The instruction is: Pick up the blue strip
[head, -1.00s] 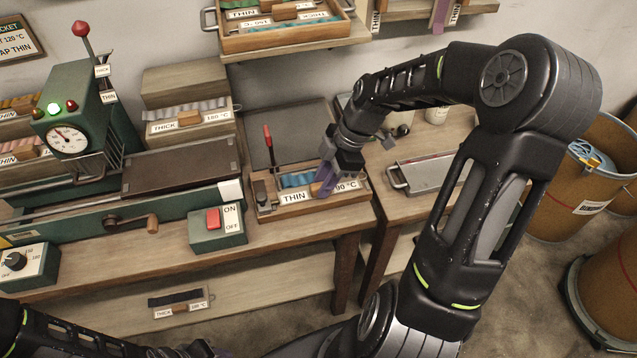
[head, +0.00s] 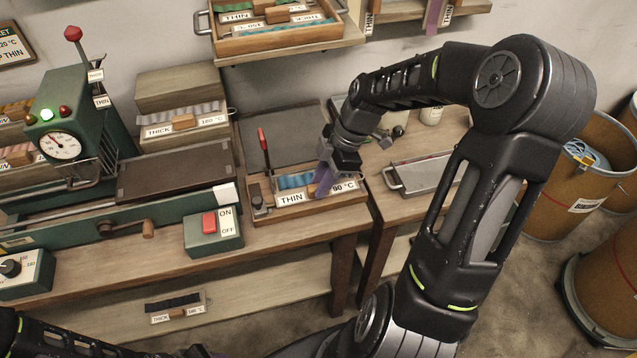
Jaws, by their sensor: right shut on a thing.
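Blue strip material (head: 294,181) lies in a wooden tray (head: 262,211) labelled THIN and 90 °C, on the workbench. The strip does not show clear of the tray. My left arm shows only along the bottom left edge, and its gripper cannot be made out.
A green machine with a dial (head: 60,146) and a switch box (head: 212,230) stand left of the tray. A thin upright lever with a red handle (head: 263,145) rises behind it. A metal tray (head: 425,174) lies to the right. A shelf tray (head: 275,42) hangs above.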

